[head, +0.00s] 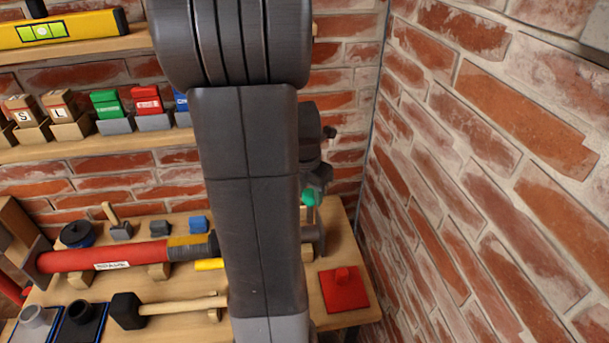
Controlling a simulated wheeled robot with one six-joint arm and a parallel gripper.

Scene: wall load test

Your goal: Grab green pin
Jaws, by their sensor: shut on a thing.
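The green pin (309,198) shows as a small rounded green piece at the right edge of my arm, above the table's back right part. My gripper (316,182) is shut on it from above; the fingers are small and dark here and partly hidden. My arm hides the left side of the gripper and pin. A thin grey upright part shows just below the green piece; I cannot tell whether it belongs to the pin or whether the pin touches anything below.
A red square plate with a raised red piece (343,290) lies on the table's right. A red cylinder (105,256), mallet (165,307) and small blocks are left of my arm. Shelves (80,147) hold coloured boxes and a yellow level (60,28). Brick wall (480,170) bounds the right.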

